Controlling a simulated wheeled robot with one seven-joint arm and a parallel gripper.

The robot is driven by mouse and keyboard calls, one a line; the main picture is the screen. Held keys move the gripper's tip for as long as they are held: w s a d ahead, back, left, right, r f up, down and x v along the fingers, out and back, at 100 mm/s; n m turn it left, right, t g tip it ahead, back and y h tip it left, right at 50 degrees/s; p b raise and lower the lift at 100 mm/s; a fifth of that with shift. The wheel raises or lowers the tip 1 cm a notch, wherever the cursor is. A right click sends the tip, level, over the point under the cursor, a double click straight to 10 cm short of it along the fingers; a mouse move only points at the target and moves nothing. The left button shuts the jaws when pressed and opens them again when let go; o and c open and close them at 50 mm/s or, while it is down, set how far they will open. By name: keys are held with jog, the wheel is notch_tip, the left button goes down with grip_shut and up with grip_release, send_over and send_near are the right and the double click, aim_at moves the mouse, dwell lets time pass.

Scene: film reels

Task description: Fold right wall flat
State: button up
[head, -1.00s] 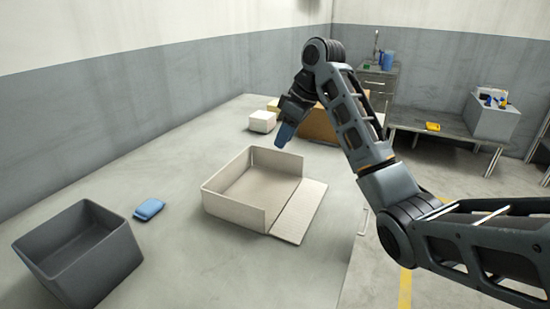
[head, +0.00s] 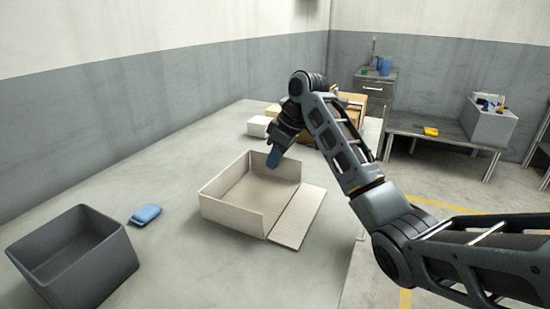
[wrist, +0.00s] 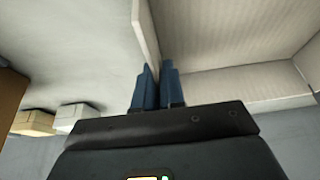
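A cream open box (head: 235,212) sits on the table. Its right-hand panel (head: 297,215) lies flat on the table, folded outward. The front, left and back walls stand upright. My gripper (head: 273,160) points down at the top of the back wall (head: 290,167). In the wrist view, my two blue fingers (wrist: 158,80) stand close together at one end of a thin upright wall (wrist: 147,35), which runs into the narrow gap between them. Whether the fingers press on it cannot be told. The box floor (wrist: 225,35) shows to the right of them.
A dark grey bin (head: 75,255) stands at the front left, with a blue item (head: 145,214) beside it. A white box (head: 258,126) and brown cartons (head: 350,108) stand behind my gripper.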

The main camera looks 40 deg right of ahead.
aim_at(268, 173)
grip_shut()
jog(key=shift+d+r+p, duration=0.1)
jog(key=shift+r+p, duration=0.05)
jog(key=shift+p, duration=0.3)
jog(key=shift+w+d+r+g+y+p, duration=0.1)
jog(key=shift+d+g+y+p, duration=0.2)
jog(key=shift+y+p, duration=0.45)
jog(key=shift+w+d+m+g+y+p, duration=0.25)
jog(key=shift+d+m+g+y+p, duration=0.2)
jog(key=shift+y+p, duration=0.65)
jog(key=shift+w+d+f+m+g+y+b, duration=0.2)
jog(key=shift+d+f+y+b, duration=0.2)
jog(key=shift+y, duration=0.2)
jog(key=shift+w+d+f+m+g+y+b, duration=0.15)
jog(key=shift+d+f+y+b, duration=0.2)
jog(key=shift+y, duration=0.2)
jog(key=y+b, duration=0.2)
jog(key=b, duration=0.1)
jog(key=shift+d+f, duration=0.35)
jog(key=shift+g+b, duration=0.3)
jog(key=shift+b, duration=0.05)
